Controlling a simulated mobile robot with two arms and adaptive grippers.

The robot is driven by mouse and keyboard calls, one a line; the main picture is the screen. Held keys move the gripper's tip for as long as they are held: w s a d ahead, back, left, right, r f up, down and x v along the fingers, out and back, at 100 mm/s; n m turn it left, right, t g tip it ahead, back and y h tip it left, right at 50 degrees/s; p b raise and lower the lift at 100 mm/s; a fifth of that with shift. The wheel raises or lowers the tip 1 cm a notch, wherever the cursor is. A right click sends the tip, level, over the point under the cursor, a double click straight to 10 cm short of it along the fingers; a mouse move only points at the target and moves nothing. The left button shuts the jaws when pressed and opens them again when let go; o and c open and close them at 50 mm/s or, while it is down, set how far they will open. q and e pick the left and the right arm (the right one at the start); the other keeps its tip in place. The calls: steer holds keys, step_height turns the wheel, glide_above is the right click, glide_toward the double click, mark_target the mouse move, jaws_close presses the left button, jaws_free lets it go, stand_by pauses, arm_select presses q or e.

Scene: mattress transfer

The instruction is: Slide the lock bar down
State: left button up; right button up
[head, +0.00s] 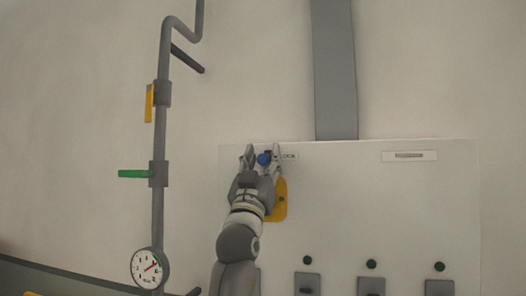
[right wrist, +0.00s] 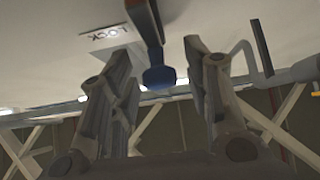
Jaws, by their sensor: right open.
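The lock bar shows as a blue knob (head: 264,159) near the top left of the white panel, beside a partly covered LOCK label (head: 289,156). My right gripper (head: 262,150) is open, with its fingers on either side of the knob. In the right wrist view the blue knob (right wrist: 159,77) hangs from a dark bar (right wrist: 146,20) between the spread fingers (right wrist: 156,50), with gaps on both sides. The LOCK label (right wrist: 104,33) appears upside down there. A yellow plate (head: 281,203) is partly hidden behind my right arm. My left gripper is not in view.
The white panel (head: 400,215) carries a slotted plate (head: 409,156) and a row of grey switches (head: 371,286) below green lights. A grey duct (head: 335,70) rises above it. Left stands a pipe (head: 159,130) with yellow and green handles and a gauge (head: 150,268).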

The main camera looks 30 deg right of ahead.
steer(key=shift+w+d+r, duration=0.1)
jaws_close()
stand_by(0.3)
step_height(320, 180, down, 3)
steer(key=b, duration=0.3)
steer(key=shift+r, duration=0.1)
jaws_free()
